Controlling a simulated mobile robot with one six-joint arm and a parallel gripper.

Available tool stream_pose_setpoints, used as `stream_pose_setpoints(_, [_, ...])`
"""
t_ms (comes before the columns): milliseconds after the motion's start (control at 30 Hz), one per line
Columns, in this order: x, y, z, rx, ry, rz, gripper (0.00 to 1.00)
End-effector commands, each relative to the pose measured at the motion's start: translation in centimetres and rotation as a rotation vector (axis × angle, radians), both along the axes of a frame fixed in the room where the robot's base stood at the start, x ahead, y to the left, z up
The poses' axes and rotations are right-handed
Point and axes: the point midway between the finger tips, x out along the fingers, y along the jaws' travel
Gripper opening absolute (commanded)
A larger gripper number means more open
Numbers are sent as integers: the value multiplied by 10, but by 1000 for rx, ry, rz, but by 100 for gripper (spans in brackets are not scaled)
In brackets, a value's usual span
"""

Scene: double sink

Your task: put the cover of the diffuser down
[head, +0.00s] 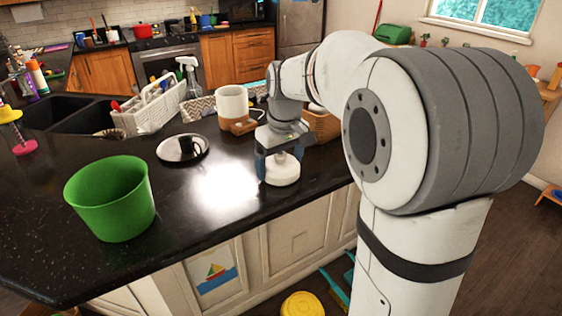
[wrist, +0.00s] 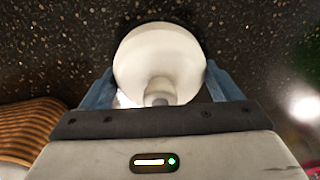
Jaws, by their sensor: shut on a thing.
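The white, round diffuser cover (head: 283,172) is held upright between the blue fingers of my gripper (head: 279,160), low over the near edge of the black counter. In the wrist view the cover (wrist: 158,60) fills the space between both fingers of my gripper (wrist: 160,82), its narrow knob pointing back at the palm. I cannot tell whether its underside touches the counter. A white cylinder on a wooden base (head: 232,103), which looks like the diffuser's body, stands on the counter behind my gripper.
A green bucket (head: 112,200) stands at the left and a round shiny plate (head: 182,149) lies left of the cover. A white caddy (head: 150,108) stands by the sink (head: 75,113). A woven basket (head: 322,127) is behind my wrist. The counter (head: 205,215) left of the cover is clear.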

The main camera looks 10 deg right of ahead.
Motion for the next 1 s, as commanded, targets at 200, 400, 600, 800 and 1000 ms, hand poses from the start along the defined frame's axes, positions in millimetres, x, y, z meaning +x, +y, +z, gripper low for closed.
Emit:
stream_pose_setpoints(200, [0, 0, 0, 0, -1, 1, 61])
stream_pose_setpoints(400, [0, 0, -2, 0, -1, 1, 93])
stream_pose_setpoints(600, [0, 0, -2, 0, -1, 1, 100])
stream_pose_setpoints(800, [0, 1, 4, 0, -2, 2, 100])
stream_pose_setpoints(1000, [-3, -1, 36, 0, -6, 2, 100])
